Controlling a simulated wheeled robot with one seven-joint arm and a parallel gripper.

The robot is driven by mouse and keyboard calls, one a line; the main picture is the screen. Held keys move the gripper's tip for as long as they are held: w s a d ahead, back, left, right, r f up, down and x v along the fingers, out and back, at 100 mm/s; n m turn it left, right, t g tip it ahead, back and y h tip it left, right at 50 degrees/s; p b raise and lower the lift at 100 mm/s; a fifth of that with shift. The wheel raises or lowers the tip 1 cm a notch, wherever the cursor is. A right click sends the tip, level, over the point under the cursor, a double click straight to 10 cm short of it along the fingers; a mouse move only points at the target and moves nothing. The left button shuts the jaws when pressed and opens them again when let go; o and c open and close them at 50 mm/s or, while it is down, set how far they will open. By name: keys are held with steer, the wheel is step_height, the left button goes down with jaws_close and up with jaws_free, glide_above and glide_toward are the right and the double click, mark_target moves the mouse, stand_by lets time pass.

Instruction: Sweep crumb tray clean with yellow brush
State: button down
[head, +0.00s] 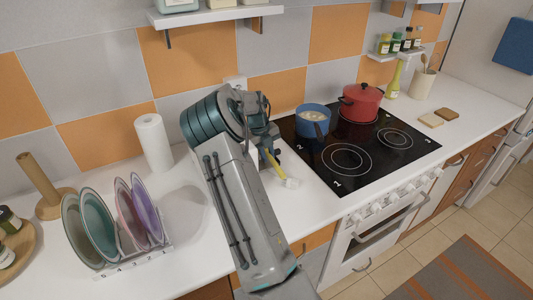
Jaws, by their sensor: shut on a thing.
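My gripper (267,150) is shut on the yellow brush (274,164) and is partly hidden by my arm. The brush slants down and to the right, over the white counter just left of the black hob. Its pale bristle end (291,183) is low near the counter; I cannot tell if it touches. I cannot make out a crumb tray; my arm covers part of the counter.
Several plates stand in a rack (135,257) on the left, with a paper towel roll (154,143) behind. Right of the brush, a blue pot (311,121) and a red pot (360,102) stand on the hob (370,165). Counter in front of the brush is bare.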

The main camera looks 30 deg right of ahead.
mark_target(274, 162)
steer(key=shift+s+a+b, duration=0.1)
steer(key=shift+s+b, duration=0.45)
steer(key=shift+s, duration=1.5)
steer(key=shift+r, duration=0.1)
steer(key=shift+s+d+p+v, duration=0.1)
steer(key=shift+d+p+v, duration=0.1)
steer(key=shift+p+v, duration=0.65)
steer(key=shift+s+d+p+v, duration=0.15)
steer(key=shift+p+v, duration=0.45)
steer(key=shift+v, duration=0.45)
steer(key=shift+s+d+p+v, duration=0.1)
steer(key=shift+d+p+v, duration=0.1)
steer(key=shift+p+v, duration=0.7)
steer(key=shift+r, duration=0.15)
